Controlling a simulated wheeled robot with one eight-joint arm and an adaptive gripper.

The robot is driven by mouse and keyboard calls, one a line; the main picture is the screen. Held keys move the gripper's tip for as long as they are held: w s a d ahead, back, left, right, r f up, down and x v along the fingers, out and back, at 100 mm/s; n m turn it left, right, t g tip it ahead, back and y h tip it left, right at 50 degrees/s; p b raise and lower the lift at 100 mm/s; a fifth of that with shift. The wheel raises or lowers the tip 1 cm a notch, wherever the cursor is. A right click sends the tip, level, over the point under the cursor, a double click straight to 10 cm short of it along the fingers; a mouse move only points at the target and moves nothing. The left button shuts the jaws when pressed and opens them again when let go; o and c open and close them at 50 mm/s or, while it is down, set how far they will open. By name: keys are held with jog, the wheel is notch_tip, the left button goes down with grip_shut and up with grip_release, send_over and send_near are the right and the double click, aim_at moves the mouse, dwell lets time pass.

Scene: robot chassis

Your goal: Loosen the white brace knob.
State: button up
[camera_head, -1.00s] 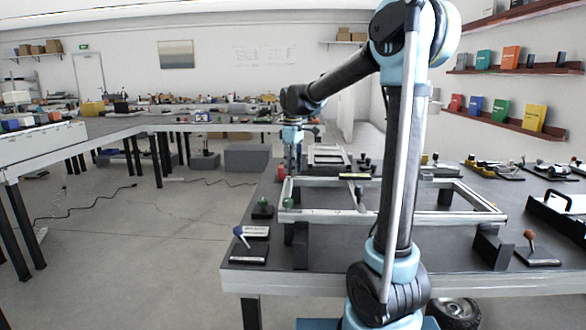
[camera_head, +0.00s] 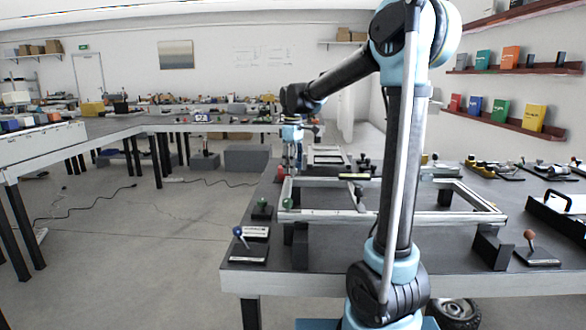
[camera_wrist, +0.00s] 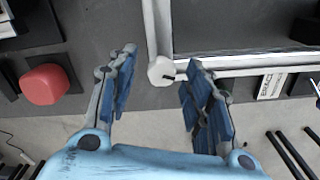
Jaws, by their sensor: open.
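The white brace knob (camera_wrist: 161,71) shows in the wrist view as a small pale faceted knob with a dark slot or bar at its right side. It sits at the corner of the light metal frame (camera_wrist: 233,69). My gripper (camera_wrist: 158,72) is open, with one blue-padded finger to the left of the knob and one to the right, both apart from it. In the head view my gripper (camera_head: 292,165) points down over the left rear part of the frame (camera_head: 400,217). The knob is hidden or too small to tell there.
A red rounded knob (camera_wrist: 45,84) on a dark base is left of my gripper in the wrist view. A label plate marked "BRACE" (camera_wrist: 270,84) lies to the right. In the head view, a blue-knobbed lever (camera_head: 239,232) stands on the table's front left, with open floor beyond.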

notch_tip(320, 180, up, 12)
jog(key=shift+f, duration=0.25)
dwell(0.5)
